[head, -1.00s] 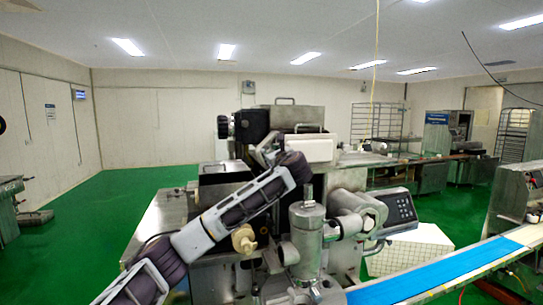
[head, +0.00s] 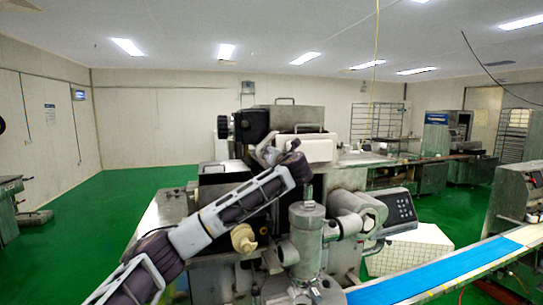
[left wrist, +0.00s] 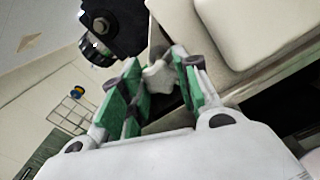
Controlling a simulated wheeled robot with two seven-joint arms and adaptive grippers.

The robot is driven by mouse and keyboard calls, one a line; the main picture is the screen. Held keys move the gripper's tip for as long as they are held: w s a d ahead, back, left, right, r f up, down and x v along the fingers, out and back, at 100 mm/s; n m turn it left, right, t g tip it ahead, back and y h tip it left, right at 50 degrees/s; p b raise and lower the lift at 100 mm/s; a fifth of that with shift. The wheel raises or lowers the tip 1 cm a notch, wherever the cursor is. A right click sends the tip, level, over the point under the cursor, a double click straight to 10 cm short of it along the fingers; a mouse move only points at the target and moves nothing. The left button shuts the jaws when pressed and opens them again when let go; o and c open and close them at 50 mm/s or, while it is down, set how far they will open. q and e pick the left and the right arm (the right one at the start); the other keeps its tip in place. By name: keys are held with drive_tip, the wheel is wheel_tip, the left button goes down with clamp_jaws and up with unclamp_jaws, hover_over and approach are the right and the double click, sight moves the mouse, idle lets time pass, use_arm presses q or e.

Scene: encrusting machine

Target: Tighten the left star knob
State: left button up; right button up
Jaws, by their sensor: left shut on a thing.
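The left star knob (left wrist: 157,76) is a small pale grey lobed knob in the left wrist view. It sits between the green-padded fingers of my left gripper (left wrist: 158,88), which is shut on it. In the head view my left arm reaches up across the machine, and the gripper (head: 266,154) is small beside the white box on the machine's upper part. I cannot make out the knob there. My right gripper does not show.
A black round knob (left wrist: 97,51) on a dark housing is close to the left gripper's fingers. The white box (head: 309,148) is right beside the gripper. A steel cylinder head (head: 306,230) stands below the arm, and a blue conveyor belt (head: 440,270) runs off right.

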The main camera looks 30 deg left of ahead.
use_arm(q)
drive_tip(key=shift+f+m, duration=0.1)
drive_tip(key=shift+m, duration=0.7)
drive_tip(key=o, duration=1)
drive_tip(key=shift+d, duration=0.1)
drive_tip(key=shift+v, duration=5.95)
